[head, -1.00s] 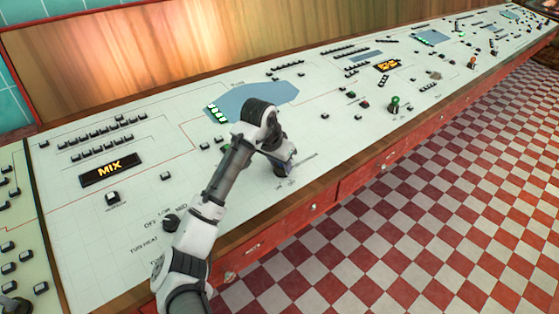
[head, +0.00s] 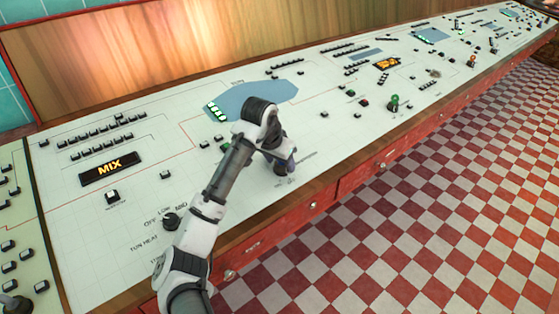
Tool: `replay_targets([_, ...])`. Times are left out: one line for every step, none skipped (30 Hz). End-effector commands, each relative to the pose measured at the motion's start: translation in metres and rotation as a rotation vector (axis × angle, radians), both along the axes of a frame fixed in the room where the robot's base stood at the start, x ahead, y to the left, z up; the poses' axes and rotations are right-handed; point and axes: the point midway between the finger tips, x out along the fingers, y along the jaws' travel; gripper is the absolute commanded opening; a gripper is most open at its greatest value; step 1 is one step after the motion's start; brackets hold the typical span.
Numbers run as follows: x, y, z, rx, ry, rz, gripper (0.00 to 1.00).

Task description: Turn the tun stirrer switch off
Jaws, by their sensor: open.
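My arm reaches over the sloping white control panel, and my gripper (head: 279,160) is down close to its surface near the front edge. The gripper is small here and partly hidden by my own wrist; its jaws are open. A dark round knob (head: 281,169) sits right at the gripper, with small lettering beside it too fine to read. It may be the tun stirrer switch, but I cannot confirm this. I cannot tell whether the fingers touch the knob or which way it points.
A black tun heat knob (head: 171,222) with OFF, LOW and MID marks stands at the lower left, beside my arm. A lit MIX display (head: 110,169) lies farther left. A green knob (head: 394,103) stands to the right. Red drawers (head: 285,222) run below the panel.

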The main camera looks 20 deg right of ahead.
Motion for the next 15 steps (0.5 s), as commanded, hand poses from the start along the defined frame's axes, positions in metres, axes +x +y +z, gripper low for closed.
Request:
replay_targets([0.0, 0.0, 0.0, 0.0, 0.0, 0.0, 0.58])
replay_targets([0.0, 0.0, 0.0, 0.0, 0.0, 0.0, 0.58])
replay_targets([0.0, 0.001, 0.001, 0.0, 0.0, 0.0, 0.58])
replay_targets([-0.001, 0.001, 0.003, 0.001, -0.001, -0.001, 0.58])
replay_targets([-0.001, 0.002, 0.005, 0.001, -0.001, -0.001, 0.58])
replay_targets([-0.002, 0.003, 0.009, 0.0, -0.002, -0.001, 0.58])
replay_targets([-0.002, 0.004, 0.012, 0.0, -0.003, 0.0, 0.58])
replay_targets([-0.004, 0.005, 0.017, 0.0, -0.003, 0.0, 0.58])
replay_targets([-0.006, 0.007, 0.023, -0.001, -0.003, -0.001, 0.58])
replay_targets([-0.007, 0.009, 0.029, -0.001, -0.003, -0.001, 0.58])
replay_targets([-0.008, 0.011, 0.036, -0.002, -0.004, 0.0, 0.58])
replay_targets([-0.01, 0.014, 0.044, -0.001, -0.004, 0.0, 0.58])
replay_targets([-0.012, 0.017, 0.051, -0.001, -0.005, 0.0, 0.58])
replay_targets([-0.014, 0.019, 0.057, -0.001, -0.004, -0.001, 0.58])
replay_targets([-0.016, 0.022, 0.067, -0.001, -0.005, -0.001, 0.58])
